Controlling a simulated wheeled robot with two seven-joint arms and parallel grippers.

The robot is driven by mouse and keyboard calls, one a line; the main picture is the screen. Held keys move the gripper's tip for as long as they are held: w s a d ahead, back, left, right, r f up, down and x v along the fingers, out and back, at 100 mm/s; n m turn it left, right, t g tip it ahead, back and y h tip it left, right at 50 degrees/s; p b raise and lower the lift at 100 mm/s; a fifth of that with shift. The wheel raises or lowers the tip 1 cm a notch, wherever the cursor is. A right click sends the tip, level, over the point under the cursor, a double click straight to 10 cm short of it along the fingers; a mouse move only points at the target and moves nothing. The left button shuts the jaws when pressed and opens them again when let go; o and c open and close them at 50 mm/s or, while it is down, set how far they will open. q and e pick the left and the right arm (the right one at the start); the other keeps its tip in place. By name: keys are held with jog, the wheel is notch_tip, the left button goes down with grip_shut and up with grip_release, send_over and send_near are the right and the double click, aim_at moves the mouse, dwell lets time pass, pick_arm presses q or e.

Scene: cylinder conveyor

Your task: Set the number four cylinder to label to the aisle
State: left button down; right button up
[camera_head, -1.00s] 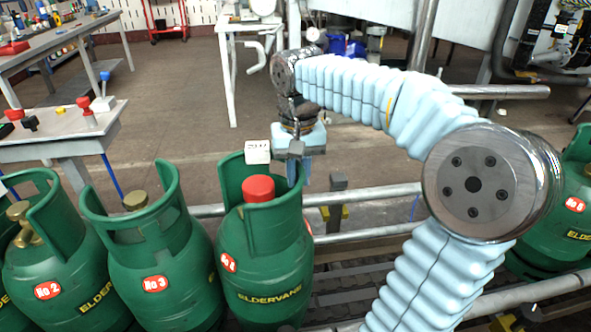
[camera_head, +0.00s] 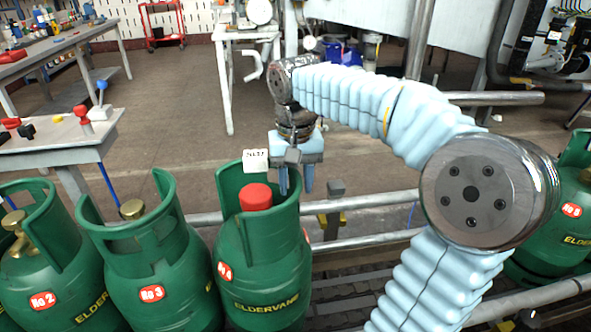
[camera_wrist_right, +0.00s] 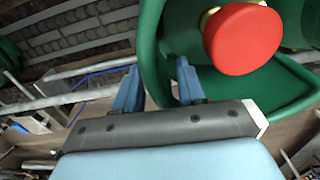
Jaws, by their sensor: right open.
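The number four cylinder (camera_head: 263,262) is green with a red cap (camera_head: 256,197) and stands upright on the conveyor. A white label (camera_head: 256,160) shows at its collar's back rim. My right gripper (camera_head: 296,184) points down at the collar's right rear side, its two blue fingers apart. In the right wrist view the open fingers (camera_wrist_right: 157,88) are at the green collar wall (camera_wrist_right: 152,52), with the red cap (camera_wrist_right: 242,38) just beyond. My left gripper is not in view.
The number three cylinder (camera_head: 155,258) and number two cylinder (camera_head: 50,262) stand close on the left. The number five cylinder (camera_head: 560,215) is at the right behind my arm. Metal rails (camera_head: 375,199) run behind the row; the floor aisle (camera_head: 165,130) beyond is clear.

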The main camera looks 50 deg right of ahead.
notch_tip(320, 180, up, 14)
jog(key=p, duration=0.1)
jog(key=shift+f+p, duration=0.15)
jog(key=shift+p, duration=0.2)
dwell(0.4)
